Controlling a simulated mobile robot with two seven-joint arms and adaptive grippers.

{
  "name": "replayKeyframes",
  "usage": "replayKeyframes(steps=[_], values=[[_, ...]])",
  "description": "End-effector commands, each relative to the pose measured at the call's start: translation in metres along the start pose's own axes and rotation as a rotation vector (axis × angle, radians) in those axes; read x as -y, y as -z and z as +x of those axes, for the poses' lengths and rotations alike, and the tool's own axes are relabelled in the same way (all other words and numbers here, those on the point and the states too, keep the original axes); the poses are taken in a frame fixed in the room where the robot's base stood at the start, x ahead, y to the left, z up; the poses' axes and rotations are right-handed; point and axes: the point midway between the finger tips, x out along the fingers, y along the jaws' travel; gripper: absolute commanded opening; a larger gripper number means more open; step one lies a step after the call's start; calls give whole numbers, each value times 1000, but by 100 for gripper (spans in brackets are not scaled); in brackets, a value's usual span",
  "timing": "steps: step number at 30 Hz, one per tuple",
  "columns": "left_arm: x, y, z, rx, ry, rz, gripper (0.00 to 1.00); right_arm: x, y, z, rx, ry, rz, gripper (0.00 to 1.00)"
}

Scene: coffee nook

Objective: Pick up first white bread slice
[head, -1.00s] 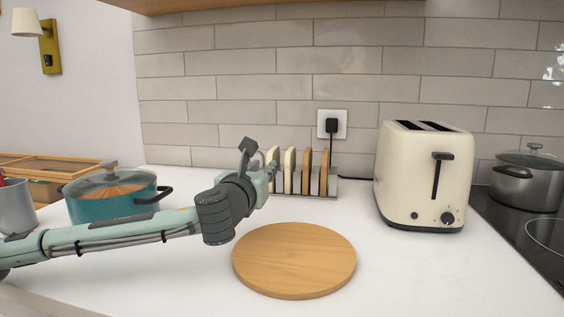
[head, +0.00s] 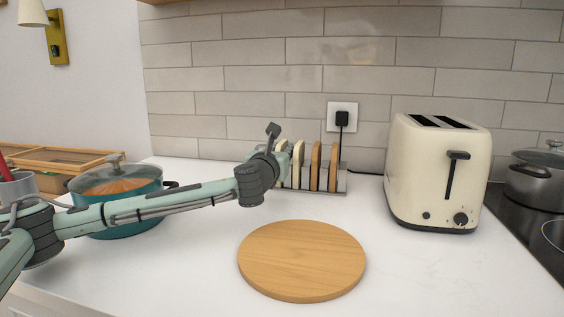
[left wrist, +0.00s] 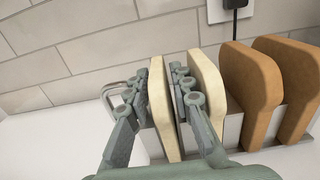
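The first white bread slice (left wrist: 160,105) is the leftmost of the slices standing upright in the metal toast rack (head: 344,182). In the left wrist view my left gripper (left wrist: 161,92) straddles it, one finger on each flat side, with the pads close against it; it looks shut on the slice. The slice is still in the rack. In the head view my left gripper (head: 276,160) is at the rack's left end and partly hides this slice. A second white slice (left wrist: 207,78) stands just right of the right finger. My right gripper is not in view.
Two brown slices (head: 316,167) stand further right in the rack. A round wooden board (head: 302,258) lies in front. A cream toaster (head: 440,175) stands right, with a steel pot (head: 540,180) beyond it. A teal pot (head: 125,225) is behind my left forearm. The counter around the board is clear.

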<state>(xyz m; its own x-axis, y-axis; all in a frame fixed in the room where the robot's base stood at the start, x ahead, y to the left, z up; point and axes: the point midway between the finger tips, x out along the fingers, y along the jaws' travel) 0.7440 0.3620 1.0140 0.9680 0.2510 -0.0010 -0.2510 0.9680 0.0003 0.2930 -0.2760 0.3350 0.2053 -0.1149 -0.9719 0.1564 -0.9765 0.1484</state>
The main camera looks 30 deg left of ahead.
Motion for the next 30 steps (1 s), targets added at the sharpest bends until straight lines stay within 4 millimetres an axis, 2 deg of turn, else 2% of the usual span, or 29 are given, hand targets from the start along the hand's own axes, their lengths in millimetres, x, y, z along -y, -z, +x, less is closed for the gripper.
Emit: replayKeyframes(steps=[4, 12, 18, 30], values=[[0, -2, 17, 1, 0, -1, 22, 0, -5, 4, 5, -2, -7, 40], [0, 0, 19, 1, -1, 0, 22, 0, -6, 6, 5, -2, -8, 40], [0, 0, 19, 1, -1, 0, 0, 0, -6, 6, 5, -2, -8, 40], [0, -4, 17, 2, 0, -2, 0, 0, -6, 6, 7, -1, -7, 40]])
